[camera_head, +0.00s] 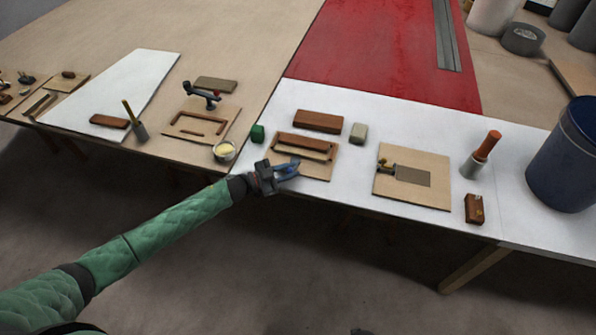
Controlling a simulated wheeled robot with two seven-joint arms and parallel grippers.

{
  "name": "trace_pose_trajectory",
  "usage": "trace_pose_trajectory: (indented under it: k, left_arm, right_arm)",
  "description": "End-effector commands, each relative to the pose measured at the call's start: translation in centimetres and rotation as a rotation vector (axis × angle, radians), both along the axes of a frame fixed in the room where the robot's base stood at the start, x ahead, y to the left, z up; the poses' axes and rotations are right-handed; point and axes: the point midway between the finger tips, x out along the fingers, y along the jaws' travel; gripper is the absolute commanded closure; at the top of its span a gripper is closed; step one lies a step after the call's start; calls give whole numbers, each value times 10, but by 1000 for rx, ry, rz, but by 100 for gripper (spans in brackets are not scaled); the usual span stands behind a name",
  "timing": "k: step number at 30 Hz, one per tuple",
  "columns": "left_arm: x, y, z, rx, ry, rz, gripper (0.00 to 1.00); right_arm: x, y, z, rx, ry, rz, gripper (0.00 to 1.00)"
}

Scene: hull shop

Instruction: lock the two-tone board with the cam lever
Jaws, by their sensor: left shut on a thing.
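The two-tone board (303,148), dark brown along the back and pale along the front, lies in a wooden fixture (318,172) on the white bench top. My left gripper (284,173) is at the front left corner of this fixture. It is shut on a small blue part (291,166), which looks like the cam lever. The jaws hide part of it, and I cannot tell whether it touches the board. My right gripper is not in view.
Another fixture (432,188) lies to the right, near a dark blue bucket (566,155).

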Motion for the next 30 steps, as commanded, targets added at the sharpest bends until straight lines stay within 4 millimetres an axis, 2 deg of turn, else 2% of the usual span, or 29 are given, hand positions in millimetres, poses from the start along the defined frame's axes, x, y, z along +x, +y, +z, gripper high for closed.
trace_pose_trajectory:
  k: [4, 9, 10, 12, 20, 25, 30]
  left_arm:
    - [0, 3, -1, 1, 2, -2, 100]
    - [0, 2, 0, 1, 2, -2, 100]
    - [0, 2, 0, 1, 2, -2, 72]
    - [0, 2, 0, 1, 0, -2, 58]
    - [0, 2, 0, 1, 0, -2, 58]
    - [-3, 10, -3, 1, 1, -2, 58]
    - [-11, 29, -4, 3, 0, -2, 58]
  right_arm:
    - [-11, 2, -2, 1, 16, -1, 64]
    - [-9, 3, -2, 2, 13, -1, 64]
    - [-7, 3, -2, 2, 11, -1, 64]
    - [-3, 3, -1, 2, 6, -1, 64]
    - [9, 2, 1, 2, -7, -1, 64]
    - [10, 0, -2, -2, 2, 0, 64]
    - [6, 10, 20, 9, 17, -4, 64]
